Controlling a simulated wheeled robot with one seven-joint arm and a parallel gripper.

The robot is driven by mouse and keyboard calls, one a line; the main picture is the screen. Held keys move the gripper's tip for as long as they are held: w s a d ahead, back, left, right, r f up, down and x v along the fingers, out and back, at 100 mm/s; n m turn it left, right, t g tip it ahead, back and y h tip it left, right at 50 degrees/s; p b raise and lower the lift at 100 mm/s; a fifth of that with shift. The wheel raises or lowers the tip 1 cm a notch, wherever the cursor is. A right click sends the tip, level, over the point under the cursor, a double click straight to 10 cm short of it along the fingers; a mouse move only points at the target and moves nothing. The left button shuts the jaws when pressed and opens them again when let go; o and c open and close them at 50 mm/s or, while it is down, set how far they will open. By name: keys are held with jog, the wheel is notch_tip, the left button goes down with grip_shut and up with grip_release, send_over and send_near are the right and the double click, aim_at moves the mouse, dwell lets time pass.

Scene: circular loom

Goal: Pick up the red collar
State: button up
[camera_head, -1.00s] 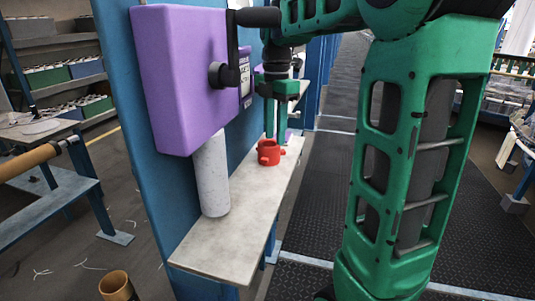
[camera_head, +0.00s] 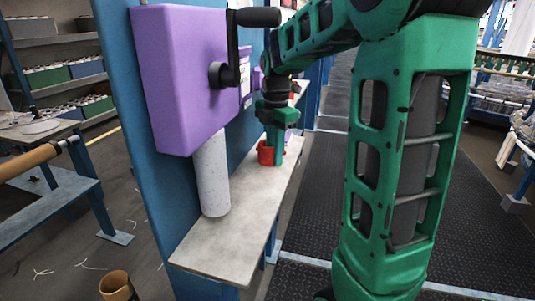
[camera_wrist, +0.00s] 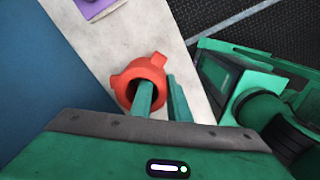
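The red collar (camera_head: 266,153) is a short ring with stubby lugs, sitting on the pale narrow shelf (camera_head: 228,245). In the wrist view the collar (camera_wrist: 139,77) shows its round opening. My gripper (camera_head: 274,150) points down at the collar, and its fingers hide part of it in the head view. In the wrist view, my gripper (camera_wrist: 158,97) has one green finger across the collar's opening and the other just right of its rim. The fingers are apart, with the collar's near-right wall between them. Firm contact is not visible.
A purple box (camera_head: 185,75) with a black crank (camera_head: 232,60) is mounted on the blue panel (camera_head: 150,210) beside the shelf. A speckled pale cylinder (camera_head: 211,175) stands on the shelf below it. The dark floor (camera_head: 310,220) right of the shelf is clear.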

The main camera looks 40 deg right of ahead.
grip_shut()
jog(key=shift+r, duration=0.2)
jog(key=shift+s+d+r, duration=0.1)
jog(key=shift+s+r, duration=0.05)
jog(key=shift+r, duration=0.4)
notch_tip(320, 180, up, 6)
jog(key=s+d, duration=1.2)
jog(key=s, duration=0.3)
jog(key=shift+s+f, duration=0.2)
jog(key=shift+s, duration=0.05)
dwell(0.9)
